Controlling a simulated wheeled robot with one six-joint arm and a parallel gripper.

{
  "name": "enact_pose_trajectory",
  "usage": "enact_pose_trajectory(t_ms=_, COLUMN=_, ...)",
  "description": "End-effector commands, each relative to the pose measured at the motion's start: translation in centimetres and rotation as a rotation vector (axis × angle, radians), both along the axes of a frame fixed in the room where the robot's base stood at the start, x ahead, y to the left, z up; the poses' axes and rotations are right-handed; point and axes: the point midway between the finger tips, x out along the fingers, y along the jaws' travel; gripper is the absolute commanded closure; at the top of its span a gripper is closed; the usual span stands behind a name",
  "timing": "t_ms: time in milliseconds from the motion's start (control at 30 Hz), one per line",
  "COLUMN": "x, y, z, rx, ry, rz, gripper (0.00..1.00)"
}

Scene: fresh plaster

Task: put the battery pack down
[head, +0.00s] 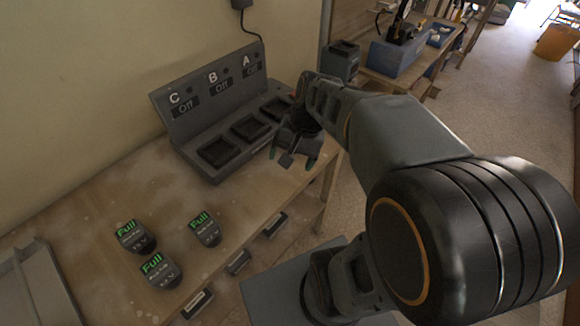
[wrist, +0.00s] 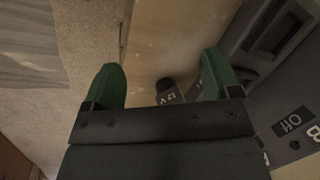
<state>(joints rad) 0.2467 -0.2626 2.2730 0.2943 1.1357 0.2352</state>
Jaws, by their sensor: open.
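My gripper (head: 291,158) is open over the bench in front of the charger, its green fingertips apart and pointing down; it also shows in the wrist view (wrist: 160,68). A small dark battery pack marked 12 V (wrist: 168,91) shows between the fingers, nearer the right one; my gripper hides part of it. In the head view a small dark piece (head: 286,160) shows between the fingertips, probably this pack. I cannot tell whether a finger touches it. Three other packs (head: 130,236), (head: 204,229), (head: 160,271) with green Full labels stand on the bench.
The grey charger (head: 195,137) has bays C, B and A, all reading Off; C and B look empty, A is partly hidden by my arm. A grey tray (head: 38,285) lies at the left. The wooden bench (head: 100,200) is clear between packs and charger. Its front edge is near my gripper.

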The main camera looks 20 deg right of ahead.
Motion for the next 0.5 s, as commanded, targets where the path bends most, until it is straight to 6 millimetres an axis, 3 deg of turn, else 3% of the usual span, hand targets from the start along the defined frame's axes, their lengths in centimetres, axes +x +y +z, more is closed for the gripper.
enact_pose_trajectory(t_ms=200, x=-2.9, y=2.1, z=0.2, rx=-0.263, ry=-0.227, rz=0.407, gripper=0.17)
enact_pose_trajectory(t_ms=500, x=-3.7, y=2.5, z=0.2, rx=-0.365, ry=-0.319, rz=0.57, gripper=0.17)
